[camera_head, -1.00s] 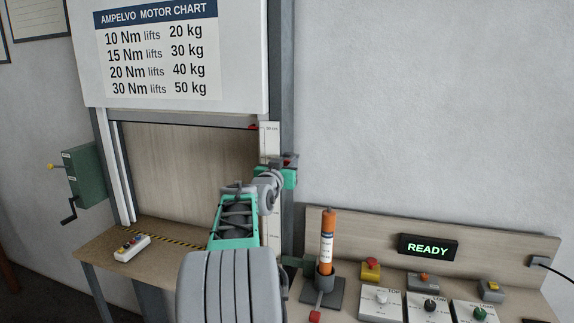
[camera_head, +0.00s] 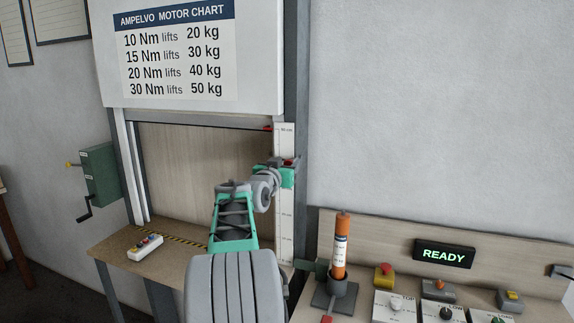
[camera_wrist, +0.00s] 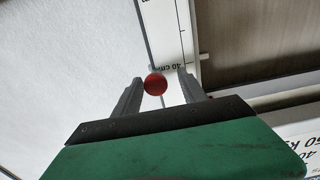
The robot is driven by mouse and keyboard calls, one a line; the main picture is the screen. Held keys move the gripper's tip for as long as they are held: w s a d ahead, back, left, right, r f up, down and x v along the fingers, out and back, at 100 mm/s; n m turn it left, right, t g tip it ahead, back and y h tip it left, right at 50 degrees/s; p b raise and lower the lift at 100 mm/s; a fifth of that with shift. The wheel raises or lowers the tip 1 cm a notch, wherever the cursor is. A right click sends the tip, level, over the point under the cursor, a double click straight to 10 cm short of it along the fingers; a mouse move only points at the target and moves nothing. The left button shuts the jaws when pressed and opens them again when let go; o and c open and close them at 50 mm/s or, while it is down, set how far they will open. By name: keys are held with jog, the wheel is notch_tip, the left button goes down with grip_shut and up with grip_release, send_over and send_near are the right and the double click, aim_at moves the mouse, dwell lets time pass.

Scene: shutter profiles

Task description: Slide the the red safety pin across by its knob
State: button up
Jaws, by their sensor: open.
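The red round knob (camera_wrist: 156,84) of the safety pin shows in the wrist view between the two fingers of my gripper (camera_wrist: 160,88). The fingers stand apart on either side of it; I cannot tell whether either touches it. In the head view, a small red spot, seemingly the knob (camera_head: 288,162), shows at my gripper (camera_head: 291,167), in front of the white height scale (camera_head: 285,205) beside the grey post. The pin's shaft is not clearly seen, as my gripper and arm cover that area.
The shutter frame's grey post (camera_head: 301,100) stands right of the scale. A bench at lower right holds an orange cylinder (camera_head: 341,250) in a dark stand, a READY display (camera_head: 444,254) and several controls. A button box (camera_head: 145,247) lies on the left table.

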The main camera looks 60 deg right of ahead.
jog(key=s+a+b, duration=0.1)
jog(key=a+b, duration=0.2)
jog(key=a, duration=0.4)
jog(key=shift+a, duration=0.35)
jog(key=shift+s, duration=0.15)
